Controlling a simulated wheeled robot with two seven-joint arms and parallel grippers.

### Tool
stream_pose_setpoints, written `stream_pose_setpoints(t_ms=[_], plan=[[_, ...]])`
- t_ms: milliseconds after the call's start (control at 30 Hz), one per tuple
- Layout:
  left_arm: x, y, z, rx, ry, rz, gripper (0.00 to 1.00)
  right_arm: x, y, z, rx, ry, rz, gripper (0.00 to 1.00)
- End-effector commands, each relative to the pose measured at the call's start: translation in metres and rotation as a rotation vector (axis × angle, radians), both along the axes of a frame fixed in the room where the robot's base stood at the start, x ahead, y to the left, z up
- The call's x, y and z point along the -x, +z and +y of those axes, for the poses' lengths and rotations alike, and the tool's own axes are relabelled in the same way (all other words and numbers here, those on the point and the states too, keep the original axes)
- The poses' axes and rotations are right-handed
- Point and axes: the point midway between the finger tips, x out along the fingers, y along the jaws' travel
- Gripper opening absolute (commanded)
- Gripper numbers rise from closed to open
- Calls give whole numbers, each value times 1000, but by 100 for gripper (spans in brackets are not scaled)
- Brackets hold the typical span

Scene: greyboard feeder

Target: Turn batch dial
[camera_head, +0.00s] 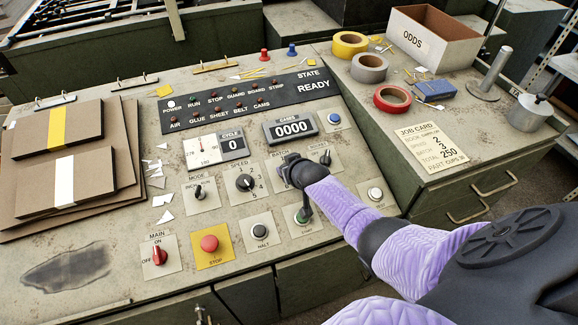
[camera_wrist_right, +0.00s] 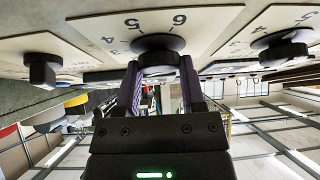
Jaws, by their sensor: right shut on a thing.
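The batch dial (camera_wrist_right: 160,47) is a dark round knob on a pale plate with printed numbers. In the wrist view it sits between the purple finger pads of my right gripper (camera_wrist_right: 161,82), which is shut on it. In the head view my right gripper (camera_head: 291,166) covers the dial, and only part of its BATCH plate (camera_head: 279,160) shows. Its pointer setting is hidden. The job card (camera_head: 431,147) reads speed 2, batch 3, total 250. My left gripper is not in view.
The speed dial (camera_head: 245,182) is left of my right gripper and a smaller knob (camera_head: 325,157) is right. A green button (camera_head: 302,216) is below, beside my arm. A red stop button (camera_head: 209,243) is at the front. Cardboard stacks (camera_head: 65,190) lie at left.

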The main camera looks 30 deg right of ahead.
Motion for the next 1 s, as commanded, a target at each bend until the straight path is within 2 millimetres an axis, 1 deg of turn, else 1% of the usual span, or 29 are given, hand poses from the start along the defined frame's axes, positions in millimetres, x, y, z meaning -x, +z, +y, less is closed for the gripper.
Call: stream_pose_setpoints(t_ms=[100, 133, 167, 200, 267, 300, 567, 667, 833, 900, 1000], plan=[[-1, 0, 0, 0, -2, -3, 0, 0, -1, 0, -1, 1, 1, 0], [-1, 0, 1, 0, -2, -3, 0, 0, -1, 0, -1, 1, 1, 55], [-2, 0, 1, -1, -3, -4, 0, 0, -1, 0, -1, 1, 1, 61], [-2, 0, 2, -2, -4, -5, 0, 0, -1, 0, -1, 1, 1, 70], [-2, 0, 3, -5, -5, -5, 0, 0, 0, 0, 0, 1, 1, 82], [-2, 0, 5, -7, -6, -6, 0, 0, 0, 0, 0, 1, 1, 86], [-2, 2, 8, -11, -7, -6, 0, 1, 1, 0, 0, 1, 0, 86], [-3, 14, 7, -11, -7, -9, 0, 8, 11, 2, -1, 1, 1, 86], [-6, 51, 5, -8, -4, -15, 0, 37, 42, 7, 0, 1, 0, 86], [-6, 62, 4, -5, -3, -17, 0, 51, 52, 9, 0, 1, 1, 86], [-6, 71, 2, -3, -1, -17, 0, 65, 62, 11, 0, 1, 0, 86]])
